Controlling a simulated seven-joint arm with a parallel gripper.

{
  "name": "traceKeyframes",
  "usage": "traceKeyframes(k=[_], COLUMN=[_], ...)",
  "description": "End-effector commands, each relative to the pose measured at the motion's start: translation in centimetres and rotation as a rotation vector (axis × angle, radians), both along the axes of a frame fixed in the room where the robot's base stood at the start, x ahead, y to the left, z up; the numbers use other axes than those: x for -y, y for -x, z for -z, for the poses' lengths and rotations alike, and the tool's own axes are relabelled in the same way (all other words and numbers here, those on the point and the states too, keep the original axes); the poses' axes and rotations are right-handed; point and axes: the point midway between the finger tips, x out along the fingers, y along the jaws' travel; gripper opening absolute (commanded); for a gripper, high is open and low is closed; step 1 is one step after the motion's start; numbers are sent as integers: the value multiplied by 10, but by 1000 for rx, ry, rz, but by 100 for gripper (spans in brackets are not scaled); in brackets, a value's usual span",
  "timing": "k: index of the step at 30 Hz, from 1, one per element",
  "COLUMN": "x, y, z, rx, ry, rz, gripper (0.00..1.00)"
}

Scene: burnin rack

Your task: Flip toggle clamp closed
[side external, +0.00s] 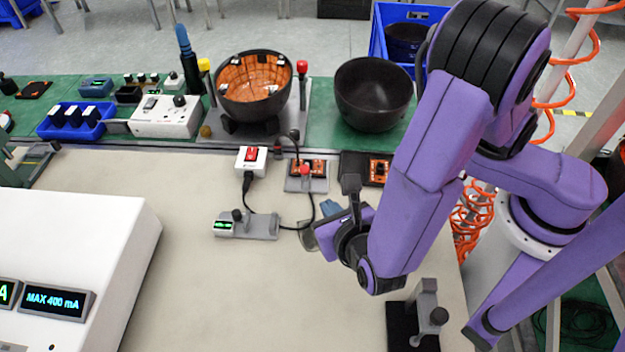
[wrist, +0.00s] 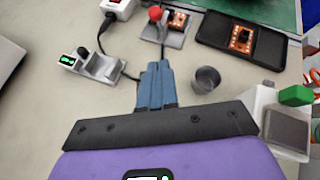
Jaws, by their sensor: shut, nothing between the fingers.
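A small grey fixture (side external: 306,184) with a red ball knob (side external: 305,170) and orange circuit board parts stands at the back middle of the bench. It looks like the toggle clamp. In the wrist view the red knob (wrist: 155,14) is beside the orange board (wrist: 177,20), at the top. I cannot tell the lever's exact angle. My gripper (side external: 328,209) has blue fingers and is shut and empty. It is in front and to the right of the fixture, apart from it. In the wrist view the fingertips (wrist: 155,68) point toward the fixture.
A grey cup (wrist: 206,79) stands right of my fingers. A black tray (side external: 352,165) with an orange board is right of the fixture. A white switch box (side external: 250,160) and a grey unit with a green display (side external: 246,226) are left, joined by black cables.

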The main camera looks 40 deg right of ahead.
Motion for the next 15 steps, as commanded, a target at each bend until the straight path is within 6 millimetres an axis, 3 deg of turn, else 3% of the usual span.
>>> traceKeyframes(k=[10, 15], x=[23, 29], y=[-52, -73], z=[35, 28], rx=[-1, 0], ry=[1, -4], rz=[6, 6], gripper=[0, 0])
